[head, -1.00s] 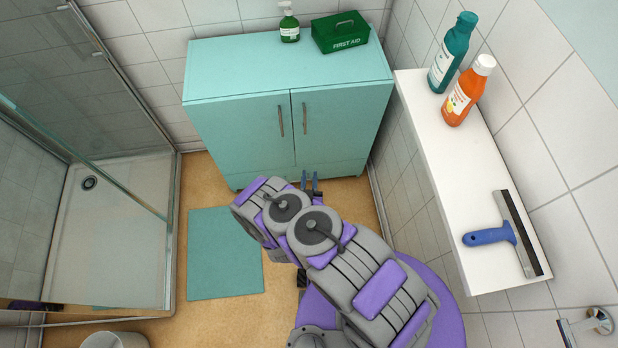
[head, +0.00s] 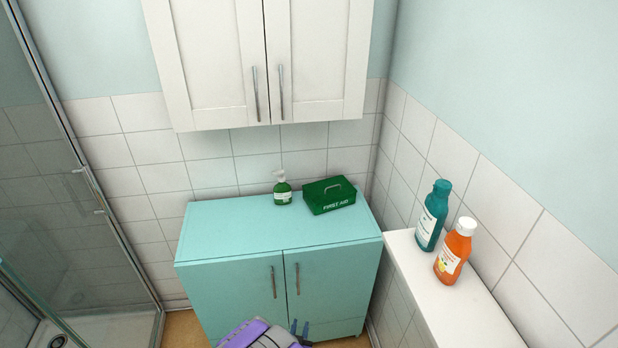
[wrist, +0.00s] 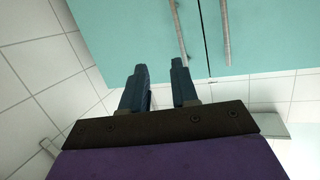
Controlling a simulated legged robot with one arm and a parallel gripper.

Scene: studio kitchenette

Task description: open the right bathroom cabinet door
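A white wall cabinet with two doors hangs at the top of the head view; its right door (head: 322,55) is shut, with a vertical metal handle (head: 280,92) near the middle seam. A teal floor cabinet stands below; its right door (head: 335,285) is also shut, with a handle (head: 297,279). My gripper (head: 299,327) is low in front of the teal cabinet, apart from its handles. In the wrist view my gripper (wrist: 158,82) has its two dark fingers apart with nothing between them. Teal doors with two handles show beyond the fingers.
A green pump bottle (head: 282,188) and a green first aid box (head: 328,194) stand on the teal cabinet top (head: 225,222). A white shelf (head: 450,310) at right holds a teal bottle (head: 432,214) and an orange bottle (head: 455,250). Shower glass (head: 75,190) is at left.

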